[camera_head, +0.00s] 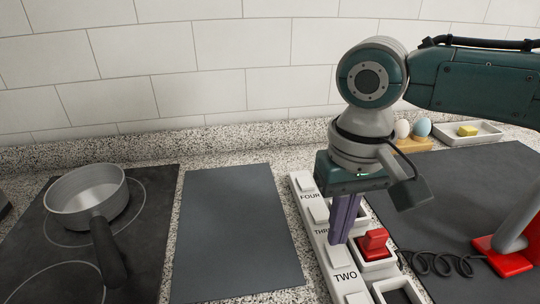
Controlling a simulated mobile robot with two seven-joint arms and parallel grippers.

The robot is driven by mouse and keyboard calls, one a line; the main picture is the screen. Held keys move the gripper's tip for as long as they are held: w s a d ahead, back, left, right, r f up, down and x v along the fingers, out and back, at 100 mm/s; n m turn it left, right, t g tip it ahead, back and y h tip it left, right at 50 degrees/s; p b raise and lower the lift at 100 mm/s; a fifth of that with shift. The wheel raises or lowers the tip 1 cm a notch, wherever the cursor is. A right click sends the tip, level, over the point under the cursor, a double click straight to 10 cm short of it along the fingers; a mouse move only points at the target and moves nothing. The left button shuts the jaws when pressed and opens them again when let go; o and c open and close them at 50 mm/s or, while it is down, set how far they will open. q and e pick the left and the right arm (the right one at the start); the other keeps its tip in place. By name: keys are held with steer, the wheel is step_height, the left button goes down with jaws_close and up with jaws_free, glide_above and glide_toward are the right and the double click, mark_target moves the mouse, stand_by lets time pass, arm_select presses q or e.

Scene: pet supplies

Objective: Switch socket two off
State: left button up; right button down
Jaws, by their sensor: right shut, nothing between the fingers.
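A white power strip (327,259) lies on the counter, with a row of white switches on its left side and sockets on its right. The labels FOUR, THREE and TWO can be read, with THREE partly covered. The switch above the label TWO (335,256) is white; its on or off position cannot be told. A red plug (374,243) sits in the socket to its right. My right gripper (338,241) points down, shut and empty, with its fingertips at the far edge of switch two; contact cannot be told. My left gripper is not in view.
A metal pan (88,196) stands on the black hob at left. A dark grey board (238,230) lies left of the strip. A coiled black cable (440,264) and a red-based object (502,256) are at right. Eggs and a butter dish (484,132) stand behind.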

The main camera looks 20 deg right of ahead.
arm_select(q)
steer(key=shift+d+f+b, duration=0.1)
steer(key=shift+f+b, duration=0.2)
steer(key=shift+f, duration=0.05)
arm_select(e)
steer(key=shift+f, duration=0.7)
step_height(320, 180, up, 4)
steer(key=p, duration=0.5)
steer(key=shift+r, duration=0.25)
step_height(320, 180, up, 3)
steer(key=p, duration=0.4)
steer(key=shift+f, duration=0.1)
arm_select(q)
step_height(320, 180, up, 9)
arm_select(e)
steer(key=shift+f, duration=0.1)
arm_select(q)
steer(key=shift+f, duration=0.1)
